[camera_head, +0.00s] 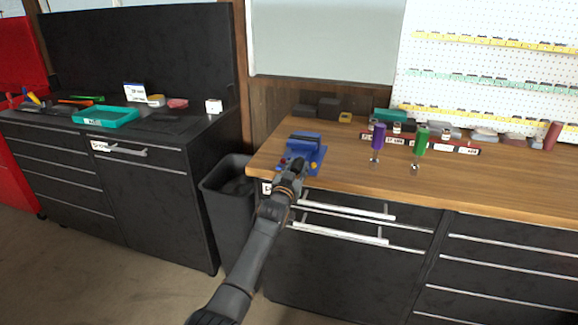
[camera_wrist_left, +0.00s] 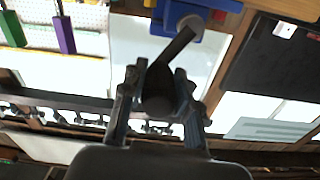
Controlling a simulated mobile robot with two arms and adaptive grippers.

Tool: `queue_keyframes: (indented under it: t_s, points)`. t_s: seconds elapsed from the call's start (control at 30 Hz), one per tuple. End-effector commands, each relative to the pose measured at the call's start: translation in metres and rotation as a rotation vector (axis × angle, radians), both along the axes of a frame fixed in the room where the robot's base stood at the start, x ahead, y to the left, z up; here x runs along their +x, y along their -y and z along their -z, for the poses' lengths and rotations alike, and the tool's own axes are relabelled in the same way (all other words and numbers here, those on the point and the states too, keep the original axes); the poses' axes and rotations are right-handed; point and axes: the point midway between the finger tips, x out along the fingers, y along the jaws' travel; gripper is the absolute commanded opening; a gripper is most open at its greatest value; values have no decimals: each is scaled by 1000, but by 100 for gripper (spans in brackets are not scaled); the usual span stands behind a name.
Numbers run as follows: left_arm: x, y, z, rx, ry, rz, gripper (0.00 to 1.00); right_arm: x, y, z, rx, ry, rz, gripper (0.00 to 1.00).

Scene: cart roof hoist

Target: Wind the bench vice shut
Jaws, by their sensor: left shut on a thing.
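The blue bench vice (camera_head: 308,150) is fixed at the left front corner of the wooden workbench (camera_head: 350,165). It also shows at the top of the left wrist view (camera_wrist_left: 212,18). Its dark crank handle (camera_wrist_left: 177,44) runs from a grey hub down to a dark knob (camera_wrist_left: 158,95). My left gripper (camera_head: 294,170) is at the front of the vice and covers part of it. In the left wrist view its fingers (camera_wrist_left: 158,85) are shut around the knob. The size of the gap between the vice jaws is too unclear to tell. My right gripper is not in view.
A purple-handled tool (camera_head: 378,137) and a green-handled tool (camera_head: 420,141) stand on the bench right of the vice. Drawer handles (camera_head: 345,209) stick out below the bench edge. A dark bin (camera_head: 228,190) stands left of the bench, beside a black cabinet (camera_head: 165,170).

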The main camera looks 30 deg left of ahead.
Motion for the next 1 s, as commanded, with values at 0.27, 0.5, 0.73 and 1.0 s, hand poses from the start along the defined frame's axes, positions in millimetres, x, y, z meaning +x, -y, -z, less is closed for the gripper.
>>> queue_keyframes:
  t_s: [0.27,0.5,0.73,1.0]
  points:
    - [-2,-1,21,-6,-37,-11,6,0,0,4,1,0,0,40]
    - [0,7,44,-9,-37,-11,6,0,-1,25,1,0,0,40]
    - [3,13,51,-3,-34,-14,6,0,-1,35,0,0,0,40]
    - [4,11,52,-1,-24,-14,6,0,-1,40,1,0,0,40]
